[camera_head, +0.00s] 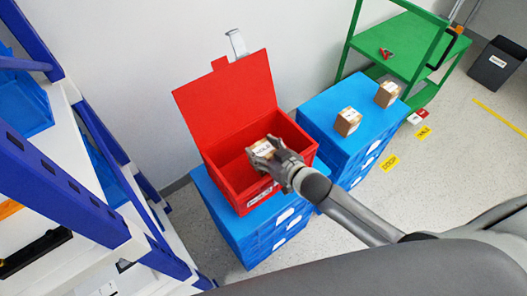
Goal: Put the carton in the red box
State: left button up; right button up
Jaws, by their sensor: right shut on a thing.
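The red box (228,172) stands with its lid raised against the wall side, on top of a blue crate stack. A small brown and white carton (262,148) is at the fingertips of my right gripper (266,153). The gripper reaches in over the box's right side, and its fingers are closed on the carton, partly hiding it. The carton appears over the box opening; whether it touches the floor of the box I cannot tell. My left gripper is not in view.
Two more cartons (347,121) (387,94) stand on the blue crates (325,107) to the right. A green cart (401,45) with a red object on it is at the back right. A blue and white shelf (105,180) stands at the left.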

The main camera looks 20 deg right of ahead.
jog(key=shift+f+b, duration=0.3)
jog(key=shift+f, duration=0.3)
jog(key=o, duration=1.2)
jog(key=shift+f, duration=0.1)
jog(key=shift+c, duration=0.2)
jog(key=shift+r, duration=0.4)
jog(key=shift+s+r+p, duration=0.15)
jog(key=shift+r+p, duration=0.15)
jog(key=shift+p, duration=0.05)
jog(key=v, duration=1.1)
jog(key=shift+s+d+r+b, duration=0.2)
jog(key=shift+s+r+b, duration=0.05)
jog(key=shift+s+b, duration=0.05)
